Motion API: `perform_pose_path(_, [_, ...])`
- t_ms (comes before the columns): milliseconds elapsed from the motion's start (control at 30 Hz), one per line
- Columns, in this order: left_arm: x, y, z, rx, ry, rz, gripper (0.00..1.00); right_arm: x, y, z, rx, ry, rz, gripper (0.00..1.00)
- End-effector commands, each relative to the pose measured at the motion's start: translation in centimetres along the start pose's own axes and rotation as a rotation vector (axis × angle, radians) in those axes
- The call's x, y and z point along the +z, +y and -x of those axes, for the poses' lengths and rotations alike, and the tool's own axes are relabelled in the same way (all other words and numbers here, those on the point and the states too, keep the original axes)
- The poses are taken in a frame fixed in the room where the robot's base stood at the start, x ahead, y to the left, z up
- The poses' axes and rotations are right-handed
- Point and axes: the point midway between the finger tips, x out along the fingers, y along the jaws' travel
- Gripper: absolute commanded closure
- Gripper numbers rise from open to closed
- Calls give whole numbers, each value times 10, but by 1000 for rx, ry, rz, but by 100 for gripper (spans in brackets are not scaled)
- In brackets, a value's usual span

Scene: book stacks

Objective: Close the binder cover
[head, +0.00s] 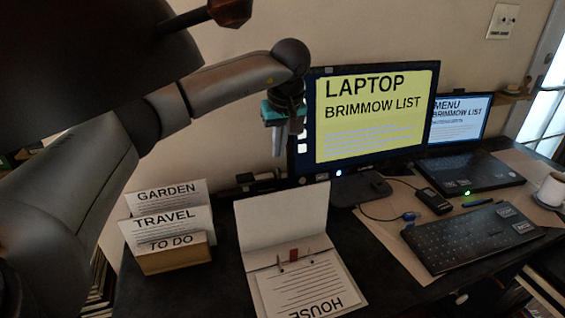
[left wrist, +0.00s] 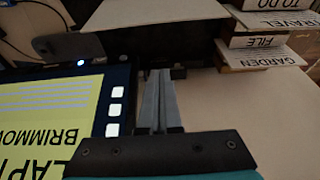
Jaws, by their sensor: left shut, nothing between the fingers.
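The binder lies open on the dark desk, with its pale cover (head: 283,218) raised at the back, leaning away from the pages. Its page (head: 308,285) carries the upside-down word HOUSE, and small rings and a reddish tab sit near the hinge. The cover's pale edge seems to show at the top of the left wrist view (left wrist: 150,12). My left gripper (head: 278,150) is shut and empty, fingers pointing down, above and behind the cover, beside the monitor's left edge, apart from the binder. Its closed fingers show in the left wrist view (left wrist: 158,80). My right gripper is not in view.
A monitor (head: 375,115) stands right of the gripper, with a laptop (head: 465,160), keyboard (head: 470,236), black mouse-like device (head: 432,201) and white cup (head: 551,189) further right. A holder (head: 172,258) with labelled cards stands left of the binder. The wall is close behind.

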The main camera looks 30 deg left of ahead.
Motion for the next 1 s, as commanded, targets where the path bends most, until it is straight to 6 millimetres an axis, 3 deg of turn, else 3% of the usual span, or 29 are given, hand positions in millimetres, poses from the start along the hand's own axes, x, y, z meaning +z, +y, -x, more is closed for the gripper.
perform_pose_path(467, [3,1,-98,-1,-7,3,100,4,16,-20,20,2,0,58])
perform_pose_path(633, [18,1,-90,3,-4,-2,100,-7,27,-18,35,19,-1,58])
perform_pose_path(1000, [39,1,-82,3,-4,2,100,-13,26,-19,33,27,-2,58])
